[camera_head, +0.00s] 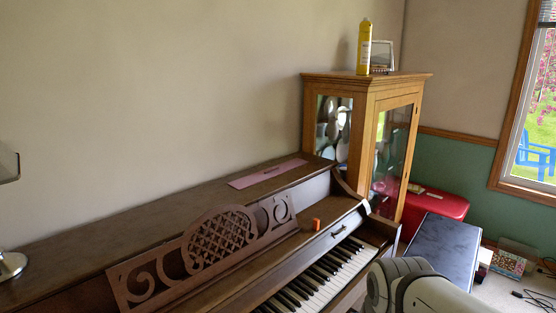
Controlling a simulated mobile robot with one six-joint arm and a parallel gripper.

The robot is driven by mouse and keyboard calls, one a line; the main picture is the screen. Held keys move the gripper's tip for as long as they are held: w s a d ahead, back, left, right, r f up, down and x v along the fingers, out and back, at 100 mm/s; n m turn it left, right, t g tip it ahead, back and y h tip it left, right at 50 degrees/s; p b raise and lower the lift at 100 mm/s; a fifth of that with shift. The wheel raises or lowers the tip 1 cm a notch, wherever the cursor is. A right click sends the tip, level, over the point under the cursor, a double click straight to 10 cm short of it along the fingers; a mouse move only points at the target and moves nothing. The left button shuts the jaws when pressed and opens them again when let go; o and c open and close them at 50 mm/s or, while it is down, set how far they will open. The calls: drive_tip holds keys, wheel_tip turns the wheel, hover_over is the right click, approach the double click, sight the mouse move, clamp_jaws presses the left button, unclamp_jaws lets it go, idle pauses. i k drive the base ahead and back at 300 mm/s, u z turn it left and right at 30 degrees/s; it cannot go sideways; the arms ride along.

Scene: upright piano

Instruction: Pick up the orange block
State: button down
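The orange block (316,224) is small and sits on the dark wooden piano (335,215), on the ledge at the right end of the carved music stand and above the keys. Nothing touches it that I can see. My pale arm shows at the bottom right, below and to the right of the block. My gripper itself is not in view.
The carved music stand (205,254) rises left of the block. A pink flat item (267,173) lies on the piano top. A wooden glass cabinet (366,92) stands behind the piano's right end, with a yellow bottle (364,47) on it. A dark bench (442,249) is at right.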

sight(315, 221)
drive_tip(key=u, duration=0.05)
drive_tip(key=i, duration=0.4)
drive_tip(key=u, duration=0.1)
drive_tip(key=k, duration=0.5)
drive_tip(key=z, duration=1.85)
drive_tip(key=i, duration=1.45)
drive_tip(key=u, duration=0.7)
